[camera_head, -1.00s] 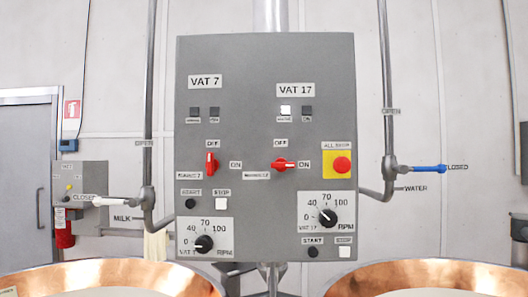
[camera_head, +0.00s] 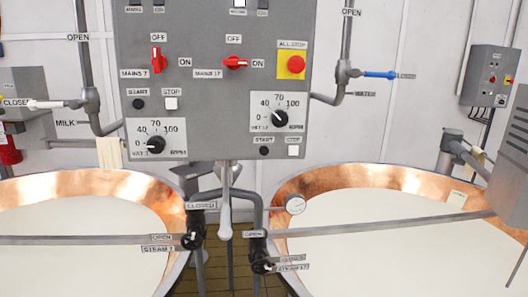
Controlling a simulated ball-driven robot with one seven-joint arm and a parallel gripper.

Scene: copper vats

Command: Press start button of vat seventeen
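The grey control panel (camera_head: 213,110) hangs at the upper middle, its top cut off. The black start button of vat 17 (camera_head: 264,151) sits at the panel's lower right, under a START label. The white stop button (camera_head: 293,151) is to its right. Above them is the vat 17 RPM dial (camera_head: 279,118), its pointer to the upper left. The red MAINS 17 switch (camera_head: 235,62) lies sideways toward ON; the MAINS 7 switch (camera_head: 157,60) stands upright toward OFF. The start button of vat 7 (camera_head: 138,104) is on the left half. My gripper is not in view.
Two copper vats with pale liquid, left (camera_head: 85,185) and right (camera_head: 350,178), stand below the panel. Steam pipes and valves (camera_head: 192,240) cross between them. A red all-stop button (camera_head: 296,64) is beside the switches. Another grey control box (camera_head: 490,76) is at right.

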